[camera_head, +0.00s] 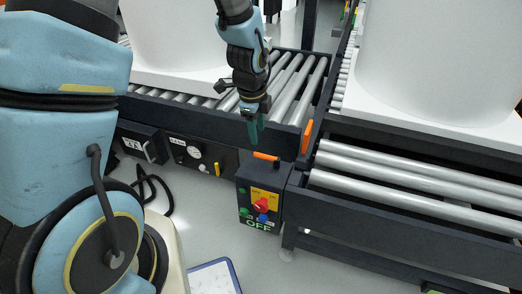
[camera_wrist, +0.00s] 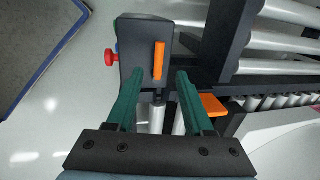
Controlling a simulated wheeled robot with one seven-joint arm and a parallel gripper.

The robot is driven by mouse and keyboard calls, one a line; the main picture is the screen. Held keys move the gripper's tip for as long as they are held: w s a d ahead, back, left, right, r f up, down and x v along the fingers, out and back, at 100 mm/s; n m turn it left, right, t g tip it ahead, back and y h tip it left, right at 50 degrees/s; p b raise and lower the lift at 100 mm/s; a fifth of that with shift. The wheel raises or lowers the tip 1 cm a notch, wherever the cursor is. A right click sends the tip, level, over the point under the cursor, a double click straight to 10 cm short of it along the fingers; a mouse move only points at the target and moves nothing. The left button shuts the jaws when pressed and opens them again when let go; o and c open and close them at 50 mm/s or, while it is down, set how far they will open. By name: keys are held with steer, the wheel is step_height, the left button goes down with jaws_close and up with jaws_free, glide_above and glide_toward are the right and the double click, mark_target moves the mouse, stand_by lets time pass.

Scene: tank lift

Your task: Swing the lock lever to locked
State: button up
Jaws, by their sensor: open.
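An orange lever (camera_head: 266,156) lies on top of a dark control box (camera_head: 245,200). In the wrist view the lever (camera_wrist: 159,60) is a short orange bar on the box top (camera_wrist: 138,47), pointing roughly along my fingers. My gripper (camera_head: 255,133) is above and just behind the lever, pointing down. In the wrist view its green fingers (camera_wrist: 158,75) are open and empty, with the lever appearing between their tips; contact is not visible. A second orange piece (camera_head: 307,136) is on the conveyor frame to the right. I cannot tell which orange part is the lock lever.
The box front has a red knob (camera_head: 261,205), green buttons and an "OFF" label. Roller conveyors (camera_head: 400,175) carry large white tanks (camera_head: 440,60) behind and right. A gauge panel (camera_head: 196,152) is left of the box. Floor in front is clear except a blue-edged board (camera_head: 213,278).

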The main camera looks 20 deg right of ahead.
mark_target(260, 154)
steer(key=f, duration=0.3)
steer(key=w+f+b, duration=0.1)
steer(key=f, duration=0.2)
steer(key=d+f, duration=0.1)
steer(key=f, duration=0.2)
steer(key=shift+w+f+b, duration=0.15)
steer(key=shift+f+b, duration=0.05)
steer(key=shift+b, duration=0.15)
jaws_close()
stand_by(0.9)
